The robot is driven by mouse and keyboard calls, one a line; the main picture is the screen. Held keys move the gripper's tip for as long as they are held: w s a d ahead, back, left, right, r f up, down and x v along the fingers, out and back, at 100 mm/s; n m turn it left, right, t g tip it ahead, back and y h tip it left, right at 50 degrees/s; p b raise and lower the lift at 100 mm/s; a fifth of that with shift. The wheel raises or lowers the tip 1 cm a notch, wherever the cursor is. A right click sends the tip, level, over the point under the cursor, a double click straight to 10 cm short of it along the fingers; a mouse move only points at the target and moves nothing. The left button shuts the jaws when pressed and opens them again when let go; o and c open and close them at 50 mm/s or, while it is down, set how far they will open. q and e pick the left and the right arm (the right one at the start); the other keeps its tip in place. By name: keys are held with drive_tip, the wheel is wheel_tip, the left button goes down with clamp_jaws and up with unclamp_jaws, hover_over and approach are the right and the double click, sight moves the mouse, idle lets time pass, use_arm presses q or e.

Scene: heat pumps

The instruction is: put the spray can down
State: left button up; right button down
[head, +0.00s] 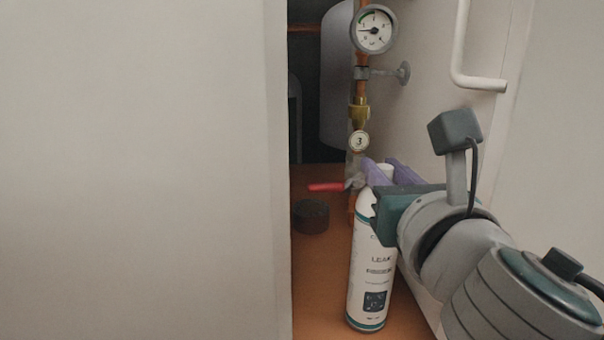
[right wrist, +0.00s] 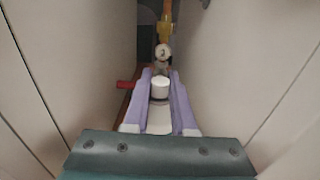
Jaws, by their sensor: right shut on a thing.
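The white spray can (head: 368,270) with dark lettering is upright in the head view, inside the narrow opening above or on the orange-brown floor. I cannot tell whether its base touches the floor. My right gripper (head: 378,172) is shut on the can near its top, with purple fingers on either side. In the right wrist view the can's white cap (right wrist: 160,87) shows between the purple fingers of the right gripper (right wrist: 160,84). The lower can is hidden there by the gripper body. My left gripper is not in view.
A pipe with a pressure gauge (head: 373,29), a round tag marked 3 (head: 359,141) and a red-handled valve (head: 326,187) stands behind the can. A dark round object (head: 310,216) sits on the floor to its left. Pale panels (head: 140,170) close in both sides.

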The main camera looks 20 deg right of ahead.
drive_tip(key=c, duration=0.7)
unclamp_jaws()
drive_tip(key=shift+c, duration=0.2)
